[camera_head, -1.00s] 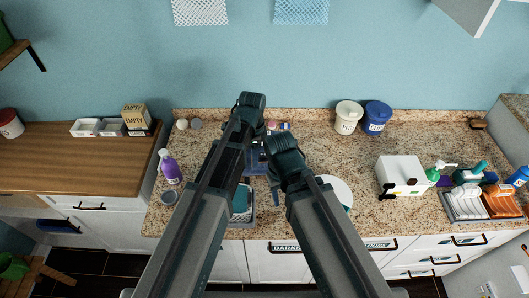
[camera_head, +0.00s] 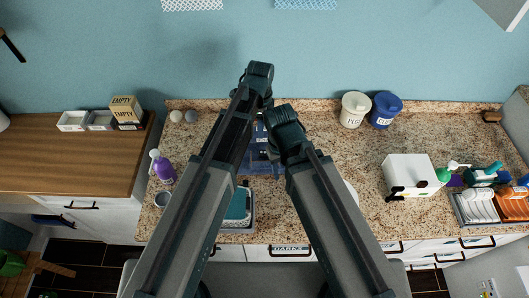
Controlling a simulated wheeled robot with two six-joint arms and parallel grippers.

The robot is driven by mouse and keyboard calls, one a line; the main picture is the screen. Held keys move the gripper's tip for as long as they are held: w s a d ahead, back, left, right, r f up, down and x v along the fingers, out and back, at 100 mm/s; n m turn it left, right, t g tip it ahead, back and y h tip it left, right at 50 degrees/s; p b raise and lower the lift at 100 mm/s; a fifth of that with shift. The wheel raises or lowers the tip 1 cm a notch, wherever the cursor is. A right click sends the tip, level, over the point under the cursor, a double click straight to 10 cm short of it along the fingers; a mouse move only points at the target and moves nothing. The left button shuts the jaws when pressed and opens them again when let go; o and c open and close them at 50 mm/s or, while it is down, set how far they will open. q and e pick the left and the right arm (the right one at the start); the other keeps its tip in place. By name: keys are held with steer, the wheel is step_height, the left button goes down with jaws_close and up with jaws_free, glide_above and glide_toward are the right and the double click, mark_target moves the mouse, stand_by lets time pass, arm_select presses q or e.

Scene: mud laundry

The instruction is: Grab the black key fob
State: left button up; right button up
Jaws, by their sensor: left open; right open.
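I cannot make out a black key fob for certain on the counter (camera_head: 340,160). Small black parts (camera_head: 396,191) show at the front left of a white box (camera_head: 408,172), too small to identify. My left gripper (camera_head: 262,95) is above the back middle of the counter, the higher of the two. My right gripper (camera_head: 274,138) is just below and right of it, over a blue tray-like item (camera_head: 261,163). Both are open, and nothing shows held in them. My arms hide much of the middle of the counter.
A white tub (camera_head: 354,110) and a blue tub (camera_head: 385,110) stand at the back. A purple bottle (camera_head: 162,167) stands at the left. Bottles and an orange tray (camera_head: 513,207) crowd the right end. A grey basket (camera_head: 238,222) with teal contents sits at the front. Counter right of centre is fairly clear.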

arm_select(q)
steer(key=b, duration=0.8)
glide_above(261, 152)
step_height(261, 152, down, 8)
steer(key=shift+w+d+f, duration=0.1)
steer(key=shift+w+f, duration=0.05)
steer(key=shift+f, duration=0.05)
arm_select(e)
step_height(261, 152, down, 8)
steer(key=shift+f, duration=0.2)
arm_select(q)
step_height(261, 152, down, 5)
steer(key=b, duration=0.5)
steer(key=shift+f, duration=0.2)
arm_select(e)
step_height(261, 152, down, 5)
steer(key=shift+f, duration=0.15)
arm_select(q)
steer(key=shift+r, duration=0.1)
steer(key=shift+c, duration=0.3)
jaws_close()
